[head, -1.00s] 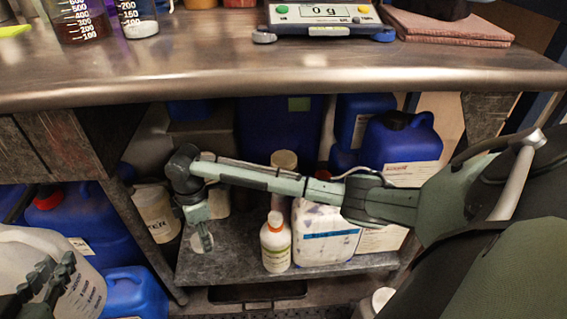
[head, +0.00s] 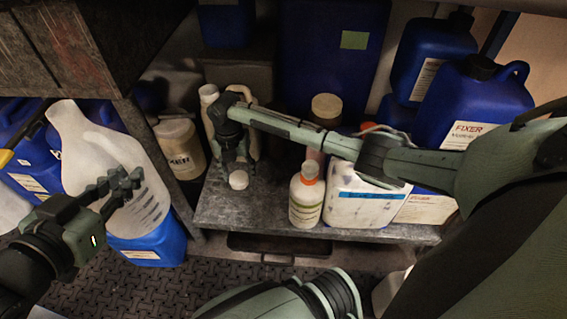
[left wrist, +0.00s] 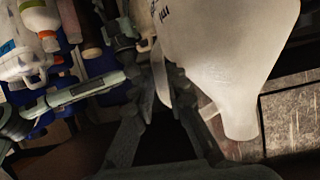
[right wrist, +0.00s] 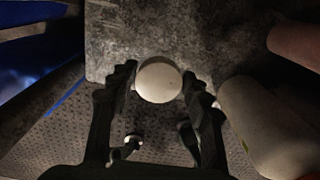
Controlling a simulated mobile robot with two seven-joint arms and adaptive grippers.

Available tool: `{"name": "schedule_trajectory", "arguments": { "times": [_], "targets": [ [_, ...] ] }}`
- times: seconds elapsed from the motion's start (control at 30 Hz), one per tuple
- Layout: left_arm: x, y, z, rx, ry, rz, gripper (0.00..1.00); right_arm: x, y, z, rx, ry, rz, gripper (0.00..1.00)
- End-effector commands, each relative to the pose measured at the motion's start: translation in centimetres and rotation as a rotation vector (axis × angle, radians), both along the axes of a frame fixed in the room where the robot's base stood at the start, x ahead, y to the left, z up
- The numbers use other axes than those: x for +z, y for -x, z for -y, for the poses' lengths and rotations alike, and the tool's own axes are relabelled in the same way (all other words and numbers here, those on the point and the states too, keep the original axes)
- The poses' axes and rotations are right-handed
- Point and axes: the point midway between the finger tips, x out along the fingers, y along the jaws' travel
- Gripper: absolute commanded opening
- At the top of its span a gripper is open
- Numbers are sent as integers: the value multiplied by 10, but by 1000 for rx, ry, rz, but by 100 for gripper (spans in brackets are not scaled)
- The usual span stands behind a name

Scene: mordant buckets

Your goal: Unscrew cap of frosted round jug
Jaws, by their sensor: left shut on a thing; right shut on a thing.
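The frosted round jug (head: 100,155) is whitish and translucent, and is at the left of the head view, tilted with its neck to the upper left. Its neck (left wrist: 238,122) looks bare in the left wrist view. My left gripper (head: 122,185) is shut on the jug's side, apparently at the handle; the fingers hide the exact grip. My right gripper (right wrist: 159,92) is shut on a round white cap (right wrist: 159,80), held between its fingertips. The cap also shows in the head view (head: 239,180), right of the jug and apart from it, over the low shelf.
Blue canisters (head: 480,105) stand at the right. A blue container (head: 150,245) stands below the jug. A dark cabinet (head: 70,50) overhangs the left.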

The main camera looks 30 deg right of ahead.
Motion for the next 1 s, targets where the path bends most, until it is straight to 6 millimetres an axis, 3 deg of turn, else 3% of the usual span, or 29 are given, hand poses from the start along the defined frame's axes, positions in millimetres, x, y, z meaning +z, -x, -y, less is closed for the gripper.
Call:
{"name": "schedule_trajectory", "arguments": {
  "times": [0.2, 0.4, 0.57, 0.83, 1.0],
  "targets": [
    [-10, 0, 0, 0, 2, 5, 0, -32, 20, 46, -3, 2, -3, 14],
    [-15, 0, 0, 0, 2, 5, 0, -47, 30, 71, -2, 0, -1, 14],
    [-17, 0, 0, 0, 2, 5, 0, -53, 32, 76, -1, -1, -1, 14],
    [-33, 0, 0, 0, 2, 5, 0, -88, 32, 76, -2, -1, -1, 14],
    [-32, 0, 0, 0, 2, 5, 0, -89, 32, 76, -2, 1, 1, 14]
  ]
}}
